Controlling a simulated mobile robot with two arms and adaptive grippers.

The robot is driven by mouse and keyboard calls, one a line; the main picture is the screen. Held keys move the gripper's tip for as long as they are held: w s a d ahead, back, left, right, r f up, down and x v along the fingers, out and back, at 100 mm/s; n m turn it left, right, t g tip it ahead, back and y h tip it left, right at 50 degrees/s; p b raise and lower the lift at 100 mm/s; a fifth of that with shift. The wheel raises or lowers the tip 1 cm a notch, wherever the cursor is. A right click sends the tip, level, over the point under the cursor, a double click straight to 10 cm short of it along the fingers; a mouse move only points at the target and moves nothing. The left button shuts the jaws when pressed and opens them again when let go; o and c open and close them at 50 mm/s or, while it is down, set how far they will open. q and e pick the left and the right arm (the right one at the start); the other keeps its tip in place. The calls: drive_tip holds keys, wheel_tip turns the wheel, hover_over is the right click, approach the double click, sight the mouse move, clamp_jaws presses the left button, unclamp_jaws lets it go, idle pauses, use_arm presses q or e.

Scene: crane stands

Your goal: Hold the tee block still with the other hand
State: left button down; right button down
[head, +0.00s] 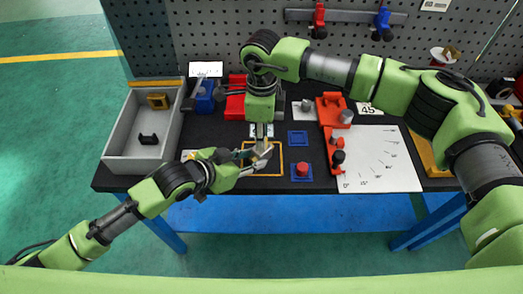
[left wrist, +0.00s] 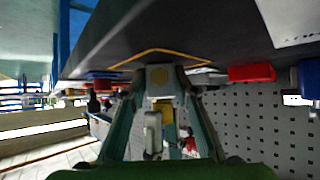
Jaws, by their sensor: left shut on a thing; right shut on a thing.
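The pale grey tee block (head: 262,151) is held above the yellow-outlined square on the dark table; its full shape is hidden by the fingers. My left gripper (head: 250,163) reaches it from the lower left and is shut on it. The exact contact of the right fingers is hidden.
A grey bin (head: 115,150) with a yellow and a black part stands at the left. A red knob (head: 302,169) on a blue base sits right of the square. An orange fixture (head: 332,110) and a white angle board (head: 385,170) are further right. A pegboard (head: 220,40) rises behind.

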drive_tip(key=n, duration=0.3)
drive_tip(key=shift+r+n, duration=0.1)
drive_tip(key=shift+n, duration=0.3)
drive_tip(key=n, duration=0.4)
drive_tip(key=shift+a+n, duration=0.1)
drive_tip(key=shift+n, duration=0.5)
drive_tip(key=shift+r, duration=0.1)
drive_tip(key=n, duration=0.2)
drive_tip(key=shift+n, duration=0.3)
drive_tip(key=n, duration=0.2)
drive_tip(key=shift+n, duration=0.3)
